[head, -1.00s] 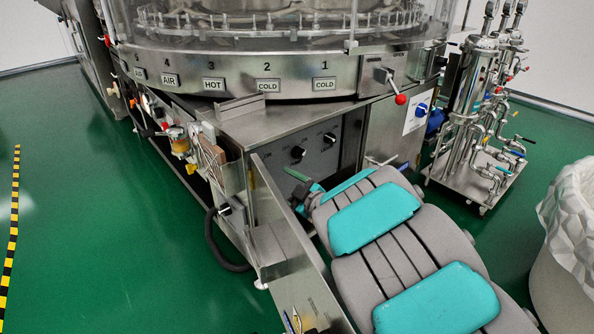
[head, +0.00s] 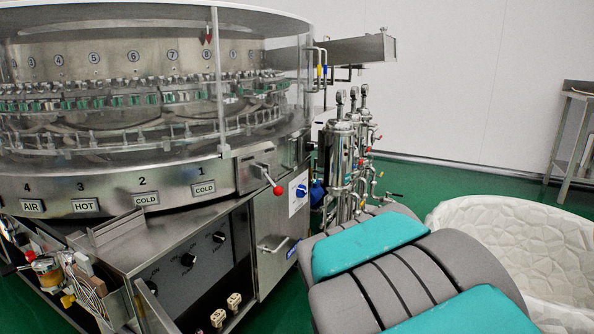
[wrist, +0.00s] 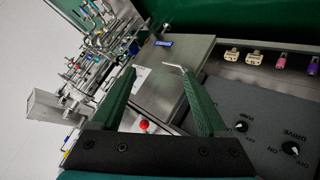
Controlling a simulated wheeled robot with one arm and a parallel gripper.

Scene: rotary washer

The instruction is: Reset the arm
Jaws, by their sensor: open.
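My gripper (wrist: 158,74) shows in the wrist view with its two green fingers spread apart and nothing between them. It faces the washer's front, with the grey cabinet door (wrist: 172,92) and its bent handle behind the fingers. My arm fills the lower right of the head view, and the gripper end is hidden there behind the arm links. The rotary washer (head: 150,190) with its numbered clear drum stands at the left and centre of the head view.
A control panel (head: 180,272) with black knobs is on the washer's front. A red-ball lever (head: 277,190) and blue switch (head: 301,190) sit right of it. A filter stand (head: 342,165), a white bin (head: 520,245) and a metal table (head: 570,140) are to the right.

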